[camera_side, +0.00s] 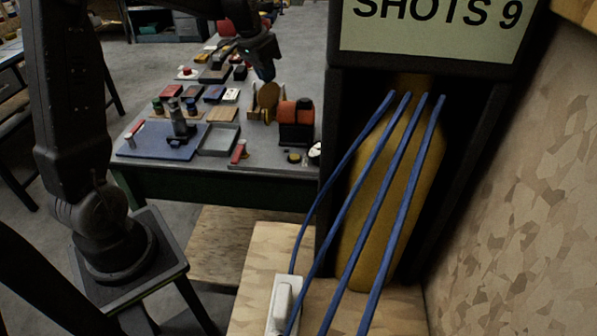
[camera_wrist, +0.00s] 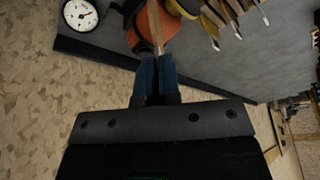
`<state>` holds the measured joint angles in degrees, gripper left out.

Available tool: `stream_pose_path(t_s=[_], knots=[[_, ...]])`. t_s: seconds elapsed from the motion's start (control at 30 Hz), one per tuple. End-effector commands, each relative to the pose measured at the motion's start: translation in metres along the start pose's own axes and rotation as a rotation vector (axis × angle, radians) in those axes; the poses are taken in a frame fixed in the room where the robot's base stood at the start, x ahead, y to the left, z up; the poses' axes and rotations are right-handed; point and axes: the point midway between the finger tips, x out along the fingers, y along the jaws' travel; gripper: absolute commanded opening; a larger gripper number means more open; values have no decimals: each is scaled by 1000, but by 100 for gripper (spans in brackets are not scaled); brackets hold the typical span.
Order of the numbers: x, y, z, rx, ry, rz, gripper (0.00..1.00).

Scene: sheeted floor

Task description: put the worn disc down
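The worn disc is a tan-brown round plate (camera_side: 267,96), standing on edge directly below my gripper (camera_side: 267,76) in the side view. In the wrist view, the disc (camera_wrist: 154,22) shows edge-on as a thin tan strip running to the gap between my blue fingertips (camera_wrist: 156,72). The fingers are close together with the disc's edge between them. An orange and black tool (camera_side: 296,118) stands just right of the disc on the grey table (camera_side: 262,158); its orange body (camera_wrist: 160,42) shows behind the disc in the wrist view. The disc's lower edge is hard to make out.
A shallow grey tray (camera_side: 219,139) and a blue board (camera_side: 160,141) lie left on the table. A red-handled tool (camera_side: 238,152) and a white dial (camera_wrist: 79,15) are near the front edge.

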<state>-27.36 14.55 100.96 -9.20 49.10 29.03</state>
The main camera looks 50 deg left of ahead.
Motion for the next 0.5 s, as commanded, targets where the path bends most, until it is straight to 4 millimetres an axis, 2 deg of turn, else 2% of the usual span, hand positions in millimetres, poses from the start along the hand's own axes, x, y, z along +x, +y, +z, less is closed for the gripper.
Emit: stream_pose_path(t_s=[0.03, 0.3, 0.4, 0.5], knots=[[9, 20, 5, 20, -5, 8, 0], [56, 108, 45, 53, -4, 16, 0], [66, 130, 60, 59, -2, 17, 0], [72, 142, 69, 59, -1, 18, 0]])
